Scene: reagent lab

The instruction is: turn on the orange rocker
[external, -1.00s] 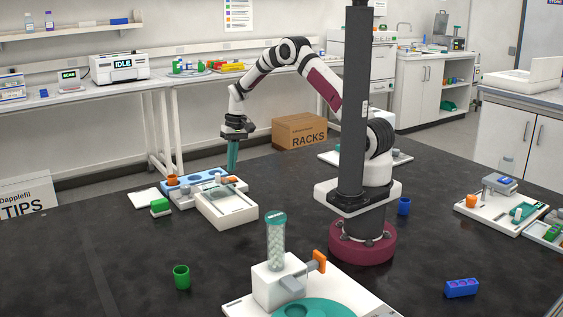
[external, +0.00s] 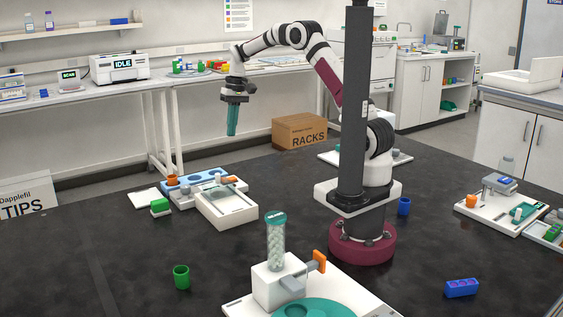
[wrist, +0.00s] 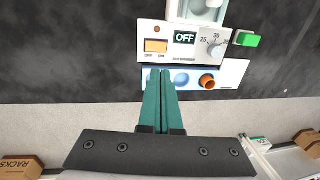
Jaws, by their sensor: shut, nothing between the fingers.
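The orange rocker (wrist: 156,46) sits on a white panel in the wrist view, with OFF and ON printed below it. The display (wrist: 185,37) beside it reads OFF. In the external view the rocker (external: 230,179) is a small orange patch at the right of the unit. My gripper (external: 232,133) is shut and empty, raised well above the bench near the unit. In the wrist view its teal fingers (wrist: 161,76) lie together, their tips overlapping the panel's edge below and slightly right of the rocker.
A blue tray (wrist: 222,70) with an orange cup (wrist: 207,81) borders the panel. A dial (wrist: 215,48) and a green block (wrist: 247,39) are to the right. A green cup (external: 181,277) and a bead-filled tube (external: 276,245) stand in front. Dark bench is clear between.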

